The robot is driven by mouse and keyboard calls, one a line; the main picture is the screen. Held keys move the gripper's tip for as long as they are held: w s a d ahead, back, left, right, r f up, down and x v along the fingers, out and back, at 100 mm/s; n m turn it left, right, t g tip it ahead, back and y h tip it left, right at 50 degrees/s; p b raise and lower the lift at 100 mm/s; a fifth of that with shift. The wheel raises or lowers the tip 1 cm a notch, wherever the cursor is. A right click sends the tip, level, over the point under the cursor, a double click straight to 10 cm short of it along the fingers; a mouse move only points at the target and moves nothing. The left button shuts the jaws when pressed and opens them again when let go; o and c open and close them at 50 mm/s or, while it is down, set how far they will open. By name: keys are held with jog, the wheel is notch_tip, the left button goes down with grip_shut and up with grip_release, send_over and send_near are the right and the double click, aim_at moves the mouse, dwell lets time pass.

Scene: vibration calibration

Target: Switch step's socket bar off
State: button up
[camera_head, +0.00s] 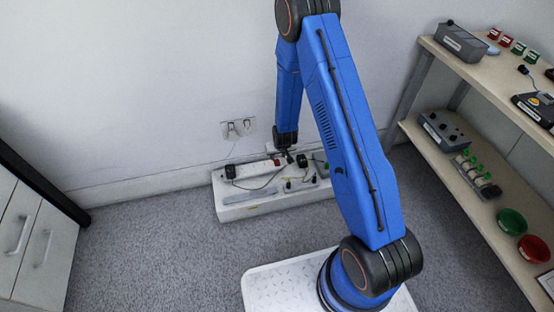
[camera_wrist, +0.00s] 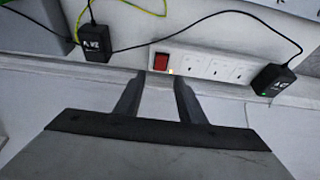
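The white socket bar (camera_head: 252,170) lies on the low white step (camera_head: 236,214) against the back wall. In the wrist view the socket bar (camera_wrist: 212,67) has a red rocker switch (camera_wrist: 161,62) at its left end, with a small light spot beside it. Whether the switch is pressed on or off I cannot tell. My gripper (camera_wrist: 160,80) has its two fingers apart with nothing between them, just below the switch in the picture. Contact cannot be made out. In the head view my arm's end hangs over the step and the fingertips are too small to make out.
A black adapter (camera_wrist: 275,79) with a green light is at the bar's right end. Another black adapter (camera_wrist: 95,42) is to the left, with cables around. A wall socket (camera_head: 238,129) is above. Shelves (camera_head: 470,180) stand right, a cabinet (camera_head: 40,235) left.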

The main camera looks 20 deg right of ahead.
aim_at(276, 160)
jog(key=shift+x, duration=2.8)
grip_shut()
